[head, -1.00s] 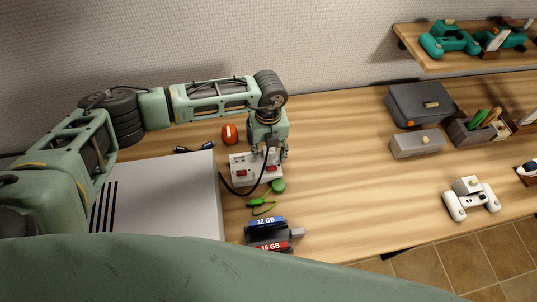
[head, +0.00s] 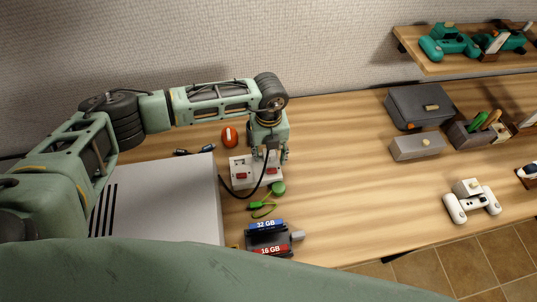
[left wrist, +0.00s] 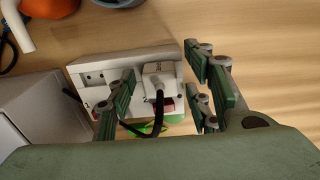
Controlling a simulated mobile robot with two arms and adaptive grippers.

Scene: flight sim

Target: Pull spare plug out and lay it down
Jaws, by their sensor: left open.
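The white power strip (head: 241,171) lies on the wooden table, with red switches on it. My left gripper (head: 270,158) is over the strip, pointing down. In the left wrist view my left gripper (left wrist: 165,82) is open, with its green fingers on either side of the plug and apart from it. The right gripper is not in view.
A white box with black slots (head: 165,195) stands left of the strip. A grey box (head: 416,145) and a white controller (head: 471,201) are farther right. The table's middle is clear.

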